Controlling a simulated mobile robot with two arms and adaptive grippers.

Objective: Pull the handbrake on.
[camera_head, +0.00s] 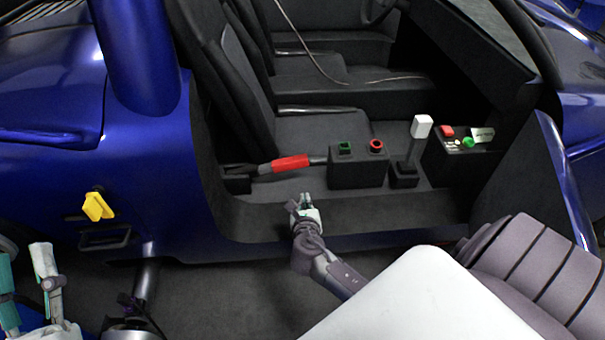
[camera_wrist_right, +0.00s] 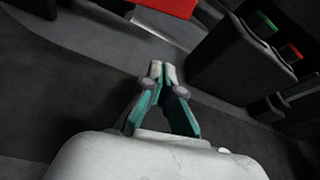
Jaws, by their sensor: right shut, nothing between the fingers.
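The handbrake (camera_head: 290,163) is a lever with a red grip, lying low and nearly level on the car's sill beside the seat. In the right wrist view the red grip (camera_wrist_right: 168,7) shows at the top edge, cut off by the frame. My right gripper (camera_head: 305,199) is shut and empty, just below and in front of the red grip, apart from it. Its closed fingertips (camera_wrist_right: 163,68) point toward the grip in the wrist view. My left gripper (camera_head: 26,265) is at the lower left, far from the handbrake, with its fingers apart and nothing seen between them.
Right of the handbrake stand a black box (camera_head: 357,168) with a green and a red button, a white-topped lever (camera_head: 421,128) and a panel (camera_head: 460,150) with buttons. A yellow handle (camera_head: 97,207) sticks out of the blue body at left. The sill edge lies under my right gripper.

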